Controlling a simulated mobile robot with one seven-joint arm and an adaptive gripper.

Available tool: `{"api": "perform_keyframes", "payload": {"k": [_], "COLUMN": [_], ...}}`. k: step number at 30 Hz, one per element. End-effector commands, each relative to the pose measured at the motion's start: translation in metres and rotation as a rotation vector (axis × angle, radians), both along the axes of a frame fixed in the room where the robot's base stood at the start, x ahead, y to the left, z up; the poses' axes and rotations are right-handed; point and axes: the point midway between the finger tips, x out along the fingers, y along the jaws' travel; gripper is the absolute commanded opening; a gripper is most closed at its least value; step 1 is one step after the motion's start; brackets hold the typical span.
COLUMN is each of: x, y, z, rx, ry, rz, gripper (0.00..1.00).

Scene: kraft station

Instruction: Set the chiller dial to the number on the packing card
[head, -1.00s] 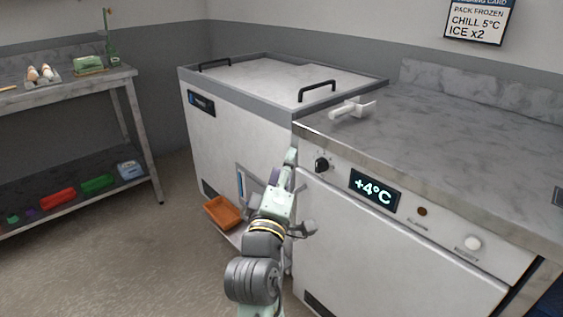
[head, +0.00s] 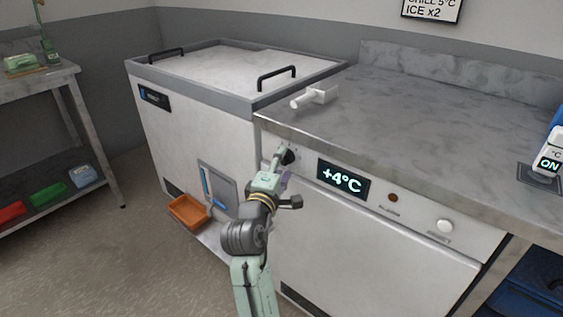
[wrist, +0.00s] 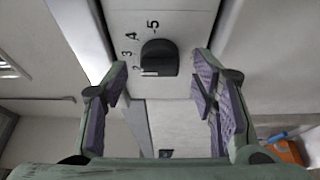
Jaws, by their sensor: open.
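The chiller dial (head: 288,156) is a black knob on the white panel, left of a display (head: 343,178) reading +4°C. In the wrist view the dial (wrist: 160,58) has 3, 4 and 5 printed around its left and upper side, and a white mark at its lower left. My gripper (wrist: 160,66) is open. Its purple pads stand left and right of the dial in that view, with gaps on both sides. In the head view my gripper partly covers the dial's surround. The packing card (head: 432,8), cut off at the top, shows CHILL 5°C and ICE x2.
A brown indicator (head: 393,198) and a white button (head: 445,226) sit further right on the panel. The counter edge (head: 370,165) runs above. A white handled tool (head: 315,95) lies on the counter. An orange bin (head: 188,212) is low at left.

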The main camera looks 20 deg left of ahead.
Motion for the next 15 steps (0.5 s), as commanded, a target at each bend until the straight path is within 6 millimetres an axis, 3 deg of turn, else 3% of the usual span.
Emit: {"api": "perform_keyframes", "payload": {"k": [12, 15], "x": [0.0096, 0.0095], "y": [0.0005, 0.0005], "z": [0.0003, 0.0003], "rx": [0.002, 0.002], "ry": [-0.001, -0.001], "rz": [0.001, 0.001], "gripper": [0.53, 0.46]}}
